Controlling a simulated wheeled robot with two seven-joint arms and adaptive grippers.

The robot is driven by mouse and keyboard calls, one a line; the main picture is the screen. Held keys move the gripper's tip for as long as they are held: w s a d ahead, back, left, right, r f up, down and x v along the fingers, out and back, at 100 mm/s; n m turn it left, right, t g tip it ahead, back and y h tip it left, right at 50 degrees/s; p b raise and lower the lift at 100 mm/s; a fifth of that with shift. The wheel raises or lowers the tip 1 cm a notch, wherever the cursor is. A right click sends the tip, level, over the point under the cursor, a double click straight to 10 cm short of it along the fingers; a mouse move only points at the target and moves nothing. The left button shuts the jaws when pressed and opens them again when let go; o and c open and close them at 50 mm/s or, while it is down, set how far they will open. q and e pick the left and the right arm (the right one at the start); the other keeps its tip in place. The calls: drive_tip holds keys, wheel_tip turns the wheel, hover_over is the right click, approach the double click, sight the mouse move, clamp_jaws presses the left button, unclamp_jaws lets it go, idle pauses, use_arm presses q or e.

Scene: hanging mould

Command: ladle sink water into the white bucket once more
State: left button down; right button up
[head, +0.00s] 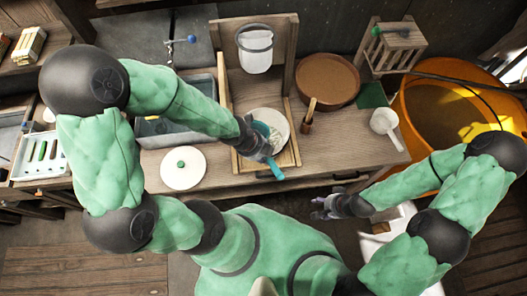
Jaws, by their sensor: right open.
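My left gripper (258,148) is over the wooden tray in the middle of the counter, shut on a teal tool (275,169) whose handle points down towards me. Whether this tool is a ladle is hard to tell. A white round dish (280,121) lies in the tray, partly hidden by the gripper. My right gripper (324,208) is open and empty, in front of the counter's edge. A white ladle-like dipper (384,122) lies on the counter's right end. The grey sink (150,143) is partly behind my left arm. A white bucket-like vessel (256,50) hangs on the wooden back board.
A round brown tub (327,80) and a wooden-handled brush (308,116) are right of the tray. A white lid (183,168) lies left. A large orange tub (415,95) stands at right. A white object (376,246) is partly hidden below my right arm.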

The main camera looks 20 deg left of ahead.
use_arm(q)
drive_tip(key=shift+w+r+g+p, duration=0.25)
drive_tip(key=shift+r+g+p, duration=0.5)
drive_tip(key=shift+p, duration=0.95)
drive_tip(key=w+r+g+p, duration=0.1)
drive_tip(key=p, duration=0.1)
drive_tip(key=shift+r+p, duration=0.2)
drive_tip(key=shift+p, duration=0.2)
drive_tip(key=w+r+n+g+b, duration=0.1)
drive_tip(key=w+g+b, duration=0.4)
drive_tip(key=w+g, duration=0.8)
drive_tip(key=shift+w+d+n, duration=0.2)
drive_tip(key=shift+w+n, duration=0.1)
drive_tip(key=shift+n, duration=0.4)
